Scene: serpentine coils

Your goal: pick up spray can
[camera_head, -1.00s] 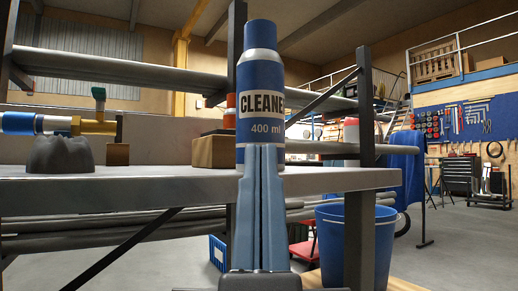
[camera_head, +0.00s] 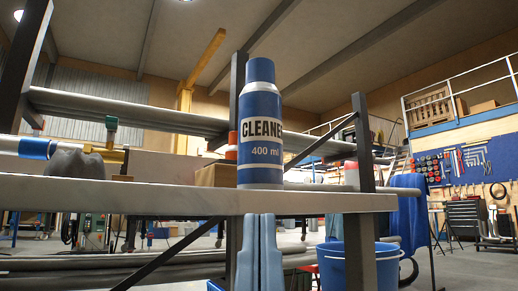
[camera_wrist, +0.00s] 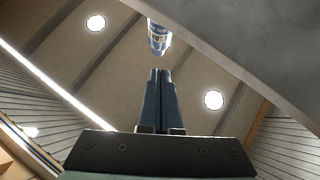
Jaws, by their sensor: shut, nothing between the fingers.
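The spray can (camera_head: 260,125) is blue and silver with a blue cap and a "CLEANER 400 ml" label. It stands upright near the front edge of the grey bench top (camera_head: 120,197). My gripper (camera_head: 259,217) is shut and empty, its two blue fingers side by side, low in front of the bench edge and below the can in the picture. In the wrist view my gripper (camera_wrist: 161,72) points upward, and the can (camera_wrist: 158,37) shows beyond the fingertips, partly hidden by the bench. The fingers appear apart from the can.
A wooden block (camera_head: 214,175) and a dark lump (camera_head: 78,163) under a brass-and-blue fitting (camera_head: 75,150) are on the bench. A dark post (camera_head: 360,180) rises at its right. A blue bucket (camera_head: 345,262) stands below right.

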